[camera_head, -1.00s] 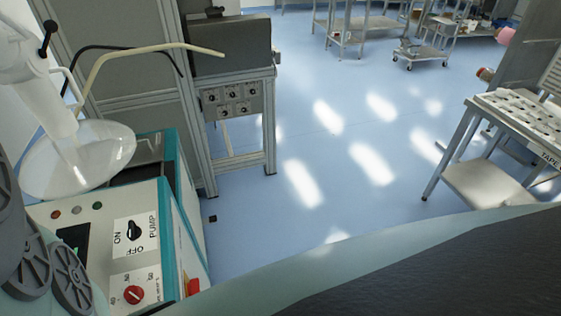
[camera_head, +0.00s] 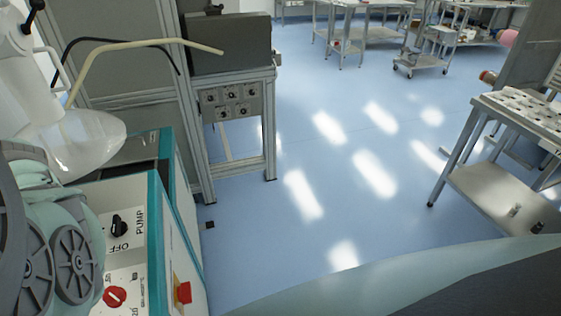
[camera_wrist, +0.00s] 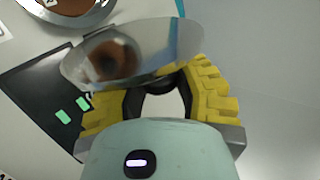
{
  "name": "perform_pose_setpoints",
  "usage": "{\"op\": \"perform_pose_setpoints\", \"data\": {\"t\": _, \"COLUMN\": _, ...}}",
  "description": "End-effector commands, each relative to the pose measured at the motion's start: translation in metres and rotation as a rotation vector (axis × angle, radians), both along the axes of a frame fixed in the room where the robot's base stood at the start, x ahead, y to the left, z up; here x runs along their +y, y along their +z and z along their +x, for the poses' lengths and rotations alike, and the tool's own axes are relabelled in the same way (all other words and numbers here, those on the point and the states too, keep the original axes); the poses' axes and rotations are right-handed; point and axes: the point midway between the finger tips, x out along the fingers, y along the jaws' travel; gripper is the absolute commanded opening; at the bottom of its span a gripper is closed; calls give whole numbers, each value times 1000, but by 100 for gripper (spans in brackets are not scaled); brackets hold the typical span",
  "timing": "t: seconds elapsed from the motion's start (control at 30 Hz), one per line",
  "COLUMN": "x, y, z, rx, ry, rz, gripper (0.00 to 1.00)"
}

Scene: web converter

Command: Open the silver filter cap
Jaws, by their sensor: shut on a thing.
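The silver filter cap (camera_wrist: 135,52) is a shiny metal disc, tilted and partly reflecting a brown surface, at the top of the wrist view. My gripper (camera_wrist: 155,85), with yellow ridged fingers, is shut on its near edge. Beyond it, at the upper left of the wrist view, is a round metal opening (camera_wrist: 82,14) with a brown inside. The cap looks raised and apart from that opening, though the exact gap is hard to tell. The head view shows neither the cap nor my fingers.
In the head view, a lab machine with a pump panel (camera_head: 120,226) and a clear glass vessel (camera_head: 85,145) stands at left. A grey metal frame (camera_head: 232,100) stands behind it. The central blue floor (camera_head: 345,150) is clear. A shelved table (camera_head: 515,195) stands at right.

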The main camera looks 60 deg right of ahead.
Motion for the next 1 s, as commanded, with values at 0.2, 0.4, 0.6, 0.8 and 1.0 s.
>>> {"op": "perform_pose_setpoints", "data": {"t": 0.2, "x": -4, "y": -1, "z": 2, "rx": 12, "ry": -5, "rz": 7, "gripper": 0}}
{"op": "perform_pose_setpoints", "data": {"t": 0.4, "x": -4, "y": -1, "z": 2, "rx": 15, "ry": -5, "rz": 9, "gripper": 0}}
{"op": "perform_pose_setpoints", "data": {"t": 0.6, "x": -4, "y": -1, "z": 2, "rx": 15, "ry": -5, "rz": 9, "gripper": 0}}
{"op": "perform_pose_setpoints", "data": {"t": 0.8, "x": -3, "y": -1, "z": 2, "rx": 15, "ry": -3, "rz": 10, "gripper": 53}}
{"op": "perform_pose_setpoints", "data": {"t": 1.0, "x": -2, "y": -1, "z": 1, "rx": 16, "ry": -2, "rz": 11, "gripper": 63}}
